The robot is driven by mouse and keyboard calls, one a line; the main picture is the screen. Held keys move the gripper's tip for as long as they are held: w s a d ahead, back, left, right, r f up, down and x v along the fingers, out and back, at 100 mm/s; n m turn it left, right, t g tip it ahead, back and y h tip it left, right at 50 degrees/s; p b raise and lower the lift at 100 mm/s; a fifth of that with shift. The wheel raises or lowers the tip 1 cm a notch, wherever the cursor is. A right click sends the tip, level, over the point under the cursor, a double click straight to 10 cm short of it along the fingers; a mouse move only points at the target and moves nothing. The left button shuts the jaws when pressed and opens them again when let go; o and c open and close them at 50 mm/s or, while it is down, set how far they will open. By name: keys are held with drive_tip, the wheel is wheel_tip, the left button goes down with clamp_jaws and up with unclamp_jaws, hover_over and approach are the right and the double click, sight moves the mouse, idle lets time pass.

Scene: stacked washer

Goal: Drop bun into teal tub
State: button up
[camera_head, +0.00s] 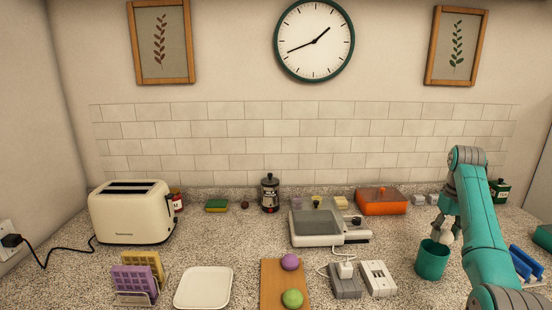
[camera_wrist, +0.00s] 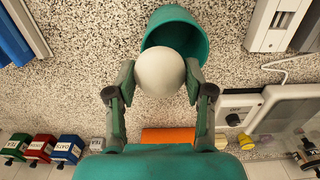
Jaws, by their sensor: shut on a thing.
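My gripper (camera_head: 444,230) is shut on a white round bun (camera_wrist: 160,73), one finger on each side of it. The bun also shows below the fingers in the head view (camera_head: 447,238). The teal tub (camera_head: 432,262) stands on the counter at the right. In the wrist view the tub (camera_wrist: 198,38) is open towards me, and the bun covers part of its mouth. The bun appears over the near side of the tub's opening; I cannot tell its exact height above the rim.
A grey appliance (camera_head: 314,227) and white switch boxes (camera_head: 377,278) stand left of the tub. A blue rack (camera_head: 525,262) is at its right. An orange box (camera_head: 381,201) is behind. A wooden board (camera_head: 272,289) holds a purple ball (camera_head: 290,262) and a green ball (camera_head: 293,298).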

drive_tip(key=o, duration=1.2)
drive_tip(key=shift+o, duration=0.2)
drive_tip(key=shift+r, duration=0.1)
